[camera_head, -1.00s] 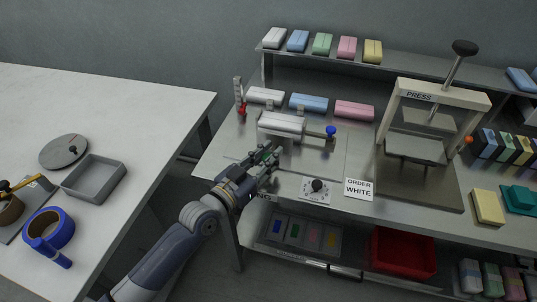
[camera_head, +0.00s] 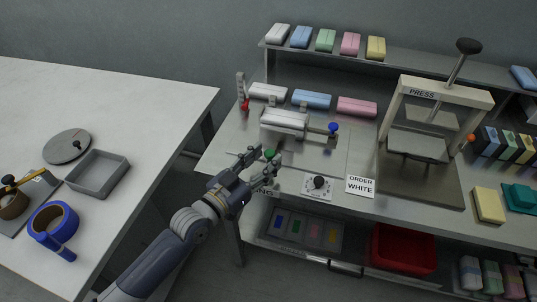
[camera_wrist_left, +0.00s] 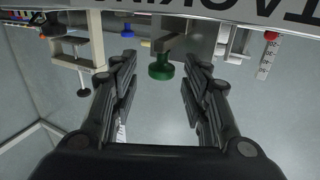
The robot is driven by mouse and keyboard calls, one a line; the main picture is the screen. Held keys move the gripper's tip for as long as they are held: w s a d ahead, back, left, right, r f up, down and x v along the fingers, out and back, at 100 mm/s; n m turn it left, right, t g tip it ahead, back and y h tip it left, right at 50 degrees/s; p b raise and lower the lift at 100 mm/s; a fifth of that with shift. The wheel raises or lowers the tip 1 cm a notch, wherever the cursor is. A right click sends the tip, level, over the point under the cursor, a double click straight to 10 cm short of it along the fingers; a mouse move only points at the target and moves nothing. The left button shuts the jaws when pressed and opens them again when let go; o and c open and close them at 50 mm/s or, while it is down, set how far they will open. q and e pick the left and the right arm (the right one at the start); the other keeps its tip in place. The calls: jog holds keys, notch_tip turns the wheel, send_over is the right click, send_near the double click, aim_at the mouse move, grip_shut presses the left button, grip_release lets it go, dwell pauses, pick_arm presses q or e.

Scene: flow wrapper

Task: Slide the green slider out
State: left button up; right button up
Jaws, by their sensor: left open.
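The green slider (camera_head: 269,153) shows as a small round green knob at the front of the wrapping machine, between the fingertips of my left gripper (camera_head: 259,158) in the head view. In the left wrist view the green knob (camera_wrist_left: 161,67) hangs in the gap between the two open fingers (camera_wrist_left: 160,80), with clear space on both sides. The fingers do not visibly touch it. The wrapper (camera_head: 284,121) carries a white bar on top and a blue knob (camera_head: 333,128) at its right end. My right gripper does not show.
A dial box (camera_head: 317,186) and an "ORDER WHITE" card (camera_head: 360,186) stand right of the gripper. The press (camera_head: 418,150) is further right. A shelf of coloured bars runs behind.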

pick_arm(q)
jog(key=v, duration=0.9)
jog(key=shift+s+a, duration=0.25)
